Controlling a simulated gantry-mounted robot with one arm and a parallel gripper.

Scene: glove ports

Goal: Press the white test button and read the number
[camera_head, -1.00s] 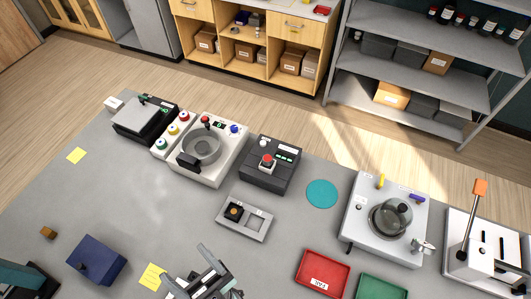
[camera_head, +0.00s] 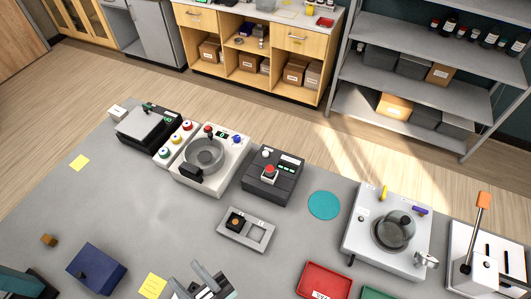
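A dark box (camera_head: 258,190) stands near the middle of the table. A small white round button (camera_head: 265,153) is at its back left, and a red button on a white base (camera_head: 269,173) is in front of it. A small display with green marks (camera_head: 287,168) sits beside them, too small to read. My gripper (camera_head: 189,273) is at the bottom edge, with its two fingers apart and nothing visible between them. It is well in front and left of the dark box, partly cut off by the frame.
A grey two-slot plate (camera_head: 262,240) lies between my gripper and the dark box. A white machine with a bowl (camera_head: 215,180) stands left, and a domed white device (camera_head: 360,245) right. A red tray (camera_head: 312,280), blue box (camera_head: 97,268) and teal disc (camera_head: 324,205) are around.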

